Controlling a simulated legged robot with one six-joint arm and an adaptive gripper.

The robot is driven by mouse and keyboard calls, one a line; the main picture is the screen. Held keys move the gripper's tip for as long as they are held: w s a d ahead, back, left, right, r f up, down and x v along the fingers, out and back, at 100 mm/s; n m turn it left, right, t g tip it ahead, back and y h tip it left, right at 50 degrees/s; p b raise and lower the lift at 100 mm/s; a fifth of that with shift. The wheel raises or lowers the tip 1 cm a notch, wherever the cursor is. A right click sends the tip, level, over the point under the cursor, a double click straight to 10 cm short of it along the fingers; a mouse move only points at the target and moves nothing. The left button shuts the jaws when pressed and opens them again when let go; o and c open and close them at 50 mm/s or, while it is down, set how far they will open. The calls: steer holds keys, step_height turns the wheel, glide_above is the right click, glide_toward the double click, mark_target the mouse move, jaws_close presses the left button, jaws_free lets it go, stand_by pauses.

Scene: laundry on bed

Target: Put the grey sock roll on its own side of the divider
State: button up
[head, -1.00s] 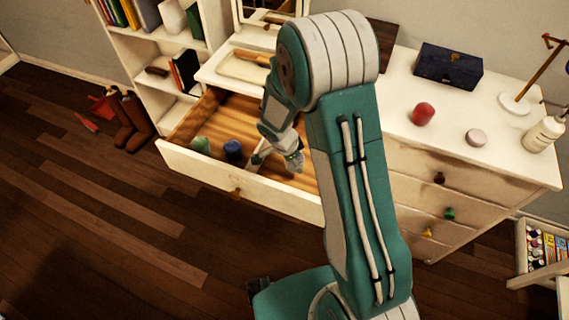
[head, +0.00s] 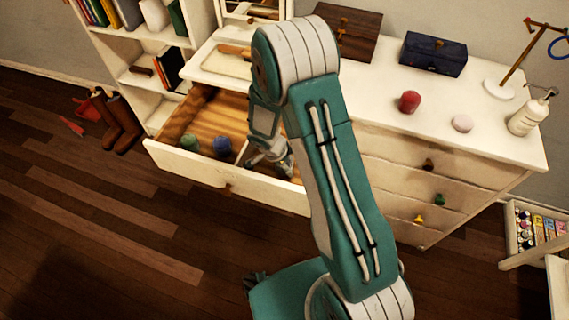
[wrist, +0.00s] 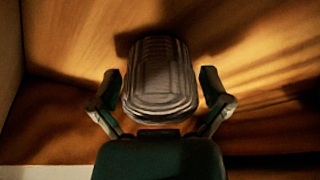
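The grey sock roll (wrist: 160,80) lies on the wooden floor of the open drawer (head: 190,165), between my gripper's fingers in the wrist view. My gripper (wrist: 163,86) is open, with a finger on each side of the roll and narrow gaps that look free. In the head view my gripper (head: 270,160) is low in the drawer, right of the pale divider (head: 242,152); the grey roll cannot be made out there. A green sock roll (head: 189,142) and a blue sock roll (head: 222,146) sit left of the divider.
The drawer's front panel (head: 200,172) and side walls surround the space. The dresser top holds a red roll-like object (head: 409,102), a pale round object (head: 462,123), a dark blue box (head: 433,54) and a bottle (head: 528,115). A bookshelf (head: 125,75) stands at left.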

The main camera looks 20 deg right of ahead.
steer(key=shift+r, duration=0.15)
steer(key=s+a+r+n+t+y, duration=0.1)
steer(key=s+r+n, duration=0.1)
steer(key=r, duration=0.9)
steer(key=s+a+r+n, duration=0.1)
steer(key=s+r+n, duration=0.1)
steer(key=r, duration=0.9)
steer(key=s+d+r+n+t+y, duration=0.1)
steer(key=s+r+n+t, duration=0.3)
steer(key=s+r+n, duration=0.8)
steer(key=s+r+y, duration=0.1)
steer(key=s+r, duration=0.1)
steer(key=s, duration=0.3)
steer(key=shift+d+r, duration=0.2)
steer(key=shift+d, duration=0.1)
